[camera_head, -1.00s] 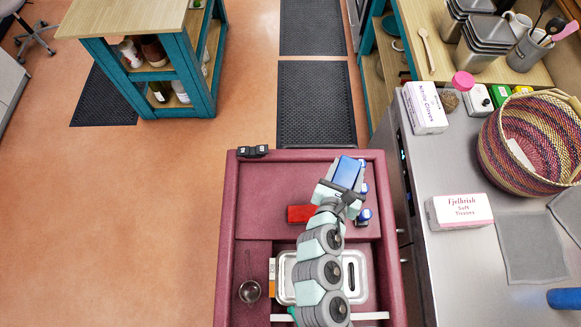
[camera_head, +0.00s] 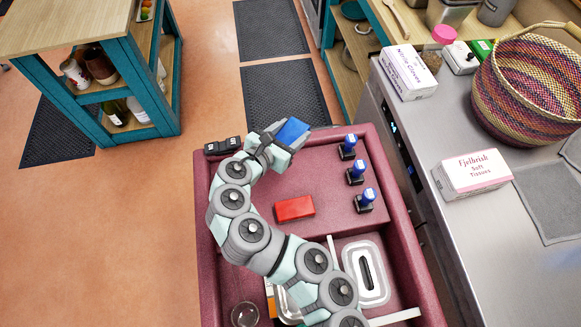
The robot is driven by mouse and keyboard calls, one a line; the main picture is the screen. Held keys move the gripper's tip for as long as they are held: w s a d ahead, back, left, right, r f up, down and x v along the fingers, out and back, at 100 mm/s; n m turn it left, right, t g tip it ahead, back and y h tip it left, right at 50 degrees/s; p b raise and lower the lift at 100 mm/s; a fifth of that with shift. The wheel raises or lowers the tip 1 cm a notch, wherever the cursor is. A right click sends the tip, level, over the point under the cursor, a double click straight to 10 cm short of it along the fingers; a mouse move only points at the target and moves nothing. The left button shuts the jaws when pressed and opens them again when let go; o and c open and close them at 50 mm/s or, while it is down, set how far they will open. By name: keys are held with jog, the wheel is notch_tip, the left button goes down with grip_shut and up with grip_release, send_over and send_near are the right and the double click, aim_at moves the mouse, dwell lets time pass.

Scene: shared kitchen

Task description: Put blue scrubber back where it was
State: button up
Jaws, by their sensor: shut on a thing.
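My gripper (camera_head: 279,142) is at the far end of the maroon cart (camera_head: 262,185), near its back edge. It is shut on a blue block-shaped thing (camera_head: 293,130), which I take to be the blue scrubber. The block is held tilted and appears raised above the cart top. My fingers and wrist hide part of it.
A red block (camera_head: 294,208) lies mid-cart. Several blue-topped dark items (camera_head: 356,173) stand along the right side. A black object (camera_head: 222,146) sits at the back left corner. A white lidded container (camera_head: 366,273) is in front.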

aim_at(290, 168)
notch_tip(290, 168, down, 17)
jog(key=shift+r+b, duration=0.2)
jog(key=shift+b, duration=0.8)
jog(key=shift+f, duration=0.1)
jog(key=o, duration=1.6)
jog(key=shift+s+a+r, duration=0.15)
jog(key=shift+r, duration=0.1)
jog(key=v, duration=1.1)
jog(key=shift+s+a, duration=0.15)
jog(key=shift+s, duration=0.15)
